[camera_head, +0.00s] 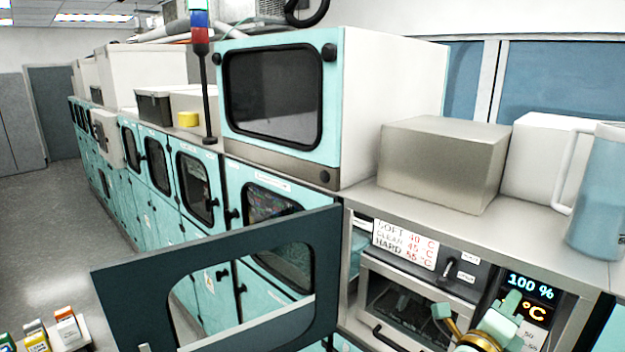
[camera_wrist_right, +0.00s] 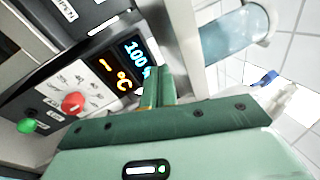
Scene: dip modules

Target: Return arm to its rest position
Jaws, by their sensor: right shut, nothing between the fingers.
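My right gripper (camera_head: 511,302) is low at the right in the head view, in front of the control panel with the lit display (camera_head: 530,297). The display reads 100 % and °C. In the right wrist view the green fingers (camera_wrist_right: 154,88) are shut together with nothing between them. They overlap the display's lower right edge there. I cannot tell whether they touch the panel. A red knob (camera_wrist_right: 73,103) and a green knob (camera_wrist_right: 27,125) show clear of the fingers. My left gripper is in neither view.
A dark framed door (camera_head: 140,290) stands open at the lower middle. A metal box (camera_head: 440,165) and a blue tumbler (camera_head: 600,190) stand on the counter above the panel. Several small cartons (camera_head: 67,325) are at the lower left. Open floor (camera_head: 45,225) lies at the left.

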